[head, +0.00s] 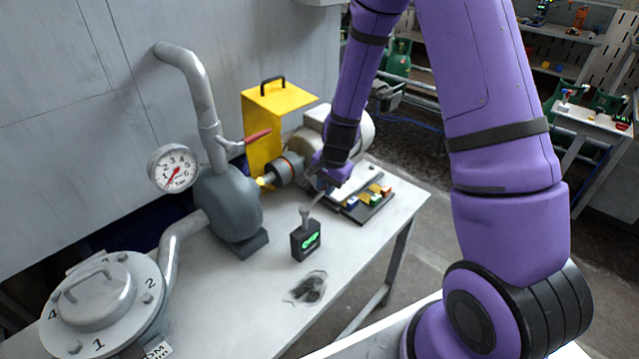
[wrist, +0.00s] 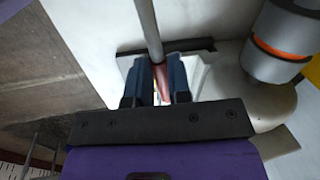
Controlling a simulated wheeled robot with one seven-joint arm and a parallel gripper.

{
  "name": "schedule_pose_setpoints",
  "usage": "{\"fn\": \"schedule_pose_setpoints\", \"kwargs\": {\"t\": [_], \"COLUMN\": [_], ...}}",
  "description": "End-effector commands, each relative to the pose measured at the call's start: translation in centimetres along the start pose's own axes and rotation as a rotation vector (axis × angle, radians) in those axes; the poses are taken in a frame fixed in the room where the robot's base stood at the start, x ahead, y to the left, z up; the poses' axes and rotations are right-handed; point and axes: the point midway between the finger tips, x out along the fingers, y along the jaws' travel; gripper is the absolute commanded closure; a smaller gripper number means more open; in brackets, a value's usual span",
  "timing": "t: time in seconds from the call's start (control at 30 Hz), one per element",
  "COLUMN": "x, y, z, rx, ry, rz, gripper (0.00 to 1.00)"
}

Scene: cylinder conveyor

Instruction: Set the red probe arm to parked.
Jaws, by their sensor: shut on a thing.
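The probe arm is a thin grey rod with a red end (wrist: 163,84), seen between the dark blue fingers of my gripper (wrist: 160,80) in the wrist view. My gripper is shut on that red end. The red end is mostly hidden by my gripper in the head view. I cannot read the display or any position marks.
A yellow guard (head: 262,120) and a grey motor (head: 355,128) stand behind my gripper. A dark tray (head: 378,208) with coloured blocks lies close right. A grey pump (head: 228,205), a red-handled valve (head: 257,136) and a gauge (head: 173,168) are left. The bench front is mostly clear.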

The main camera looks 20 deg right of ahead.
Motion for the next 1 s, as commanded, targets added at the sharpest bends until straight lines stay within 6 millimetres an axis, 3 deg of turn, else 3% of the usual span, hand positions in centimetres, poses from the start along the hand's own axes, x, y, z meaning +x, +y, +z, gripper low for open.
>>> {"fn": "schedule_pose_setpoints", "kwargs": {"t": [0.33,0.87,0.9,1.0], "x": [-0.3,-0.3,-0.3,-0.3], "y": [1.3,1.6,1.6,1.6], "z": [0.1,0.2,0.2,0.2], "rx": [0.14,0.168,0.168,0.167], "ry": [0.028,0.033,0.033,0.033], "rz": [0.0,0.0,0.0,0.0], "gripper": [1.0,1.0,0.79,0.56]}}
